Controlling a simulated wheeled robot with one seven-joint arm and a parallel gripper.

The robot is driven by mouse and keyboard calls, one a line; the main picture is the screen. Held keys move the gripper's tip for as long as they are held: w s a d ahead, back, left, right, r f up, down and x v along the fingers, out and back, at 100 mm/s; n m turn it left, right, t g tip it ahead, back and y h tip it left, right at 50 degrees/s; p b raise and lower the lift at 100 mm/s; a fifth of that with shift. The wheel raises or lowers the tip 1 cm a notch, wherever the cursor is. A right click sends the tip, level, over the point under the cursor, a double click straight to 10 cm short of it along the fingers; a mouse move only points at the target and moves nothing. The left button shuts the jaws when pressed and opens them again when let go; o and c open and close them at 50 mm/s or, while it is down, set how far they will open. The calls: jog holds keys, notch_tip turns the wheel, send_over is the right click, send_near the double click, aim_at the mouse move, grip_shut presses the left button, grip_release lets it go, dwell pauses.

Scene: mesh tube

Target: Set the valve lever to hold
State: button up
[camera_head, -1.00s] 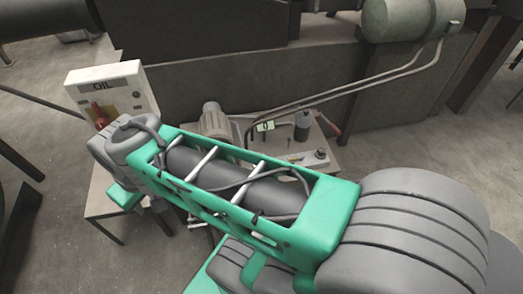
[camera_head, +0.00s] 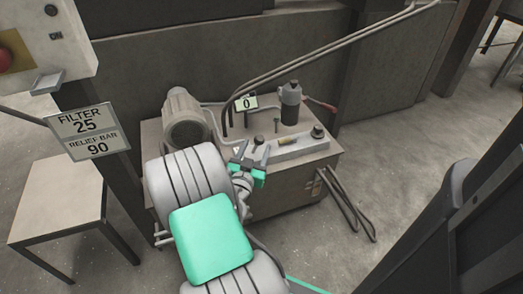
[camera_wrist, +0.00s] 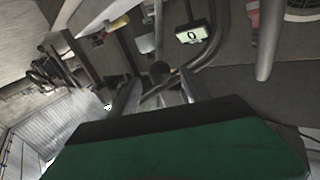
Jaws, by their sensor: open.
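In the head view my gripper (camera_head: 246,163) is at the front of the grey oil unit, just left of the valve block (camera_head: 297,147). A small dark knob (camera_head: 259,141) stands close beyond it. In the wrist view the two fingers of my gripper (camera_wrist: 160,92) are apart, and a dark round knob (camera_wrist: 160,70) shows between or just beyond their tips. It looks like the end of a lever; I cannot tell whether it is touched. A red-ended handle (camera_head: 320,104) sits behind the block. Hold markings are not readable.
A motor (camera_head: 184,120), a display reading 0 (camera_head: 245,103) and a dark canister (camera_head: 290,103) stand on the unit. Pipes rise behind. A sign (camera_head: 88,134) and a small table (camera_head: 58,200) are at left. Bare floor lies to the right.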

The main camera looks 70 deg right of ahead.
aim_at(256, 146)
jog(key=shift+d, duration=0.3)
jog(key=w+d, duration=0.1)
jog(key=d, duration=0.6)
jog(key=shift+w+p, duration=0.15)
jog(key=shift+p, duration=0.25)
jog(key=shift+c, duration=0.3)
grip_shut()
dwell(0.3)
